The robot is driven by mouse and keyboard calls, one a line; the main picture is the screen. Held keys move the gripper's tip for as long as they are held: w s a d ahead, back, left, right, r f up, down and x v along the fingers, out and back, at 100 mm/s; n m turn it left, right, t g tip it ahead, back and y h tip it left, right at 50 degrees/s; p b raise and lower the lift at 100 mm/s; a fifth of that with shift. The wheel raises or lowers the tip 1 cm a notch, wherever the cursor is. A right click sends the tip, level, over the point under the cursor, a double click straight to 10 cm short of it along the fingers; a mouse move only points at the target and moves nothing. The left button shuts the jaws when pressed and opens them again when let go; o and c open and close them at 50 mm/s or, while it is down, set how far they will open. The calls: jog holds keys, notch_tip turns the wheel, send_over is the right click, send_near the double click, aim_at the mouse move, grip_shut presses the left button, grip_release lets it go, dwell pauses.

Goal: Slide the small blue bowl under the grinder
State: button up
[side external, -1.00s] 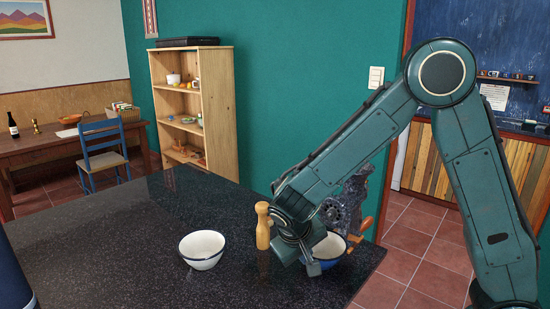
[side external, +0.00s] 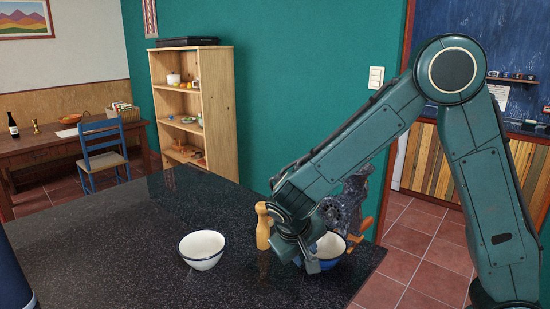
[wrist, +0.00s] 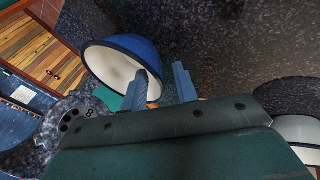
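The small blue bowl (side external: 330,246), white inside, stands upright near the counter's right edge, partly hidden by my gripper (side external: 308,262). In the wrist view the blue bowl (wrist: 108,62) shows large, and my gripper (wrist: 164,78) has its two fingers apart. One finger overlaps the bowl's white inside and the other is outside the rim. I cannot tell whether either touches it. The dark metal grinder (side external: 350,198) stands just behind the bowl, partly hidden by my arm. A perforated part, apparently the grinder's (wrist: 76,122), shows at lower left in the wrist view.
A white bowl with a dark rim (side external: 202,250) stands to the left on the dark speckled counter (side external: 130,235). An upright wooden handle-like piece (side external: 263,226) is close to my gripper's left. A shelf (side external: 218,100) stands behind.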

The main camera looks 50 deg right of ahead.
jog(key=v, duration=1.2)
jog(key=shift+s+r, duration=0.1)
jog(key=shift+r, duration=0.1)
jog(key=s+d+r+n+t+y, duration=0.1)
jog(key=s+d+r+t+y, duration=0.1)
jog(key=s+d+r+y, duration=0.3)
jog(key=s+d+n+t, duration=0.2)
jog(key=s, duration=1)
jog(key=shift+n+y, duration=0.3)
jog(key=shift+n, duration=0.1)
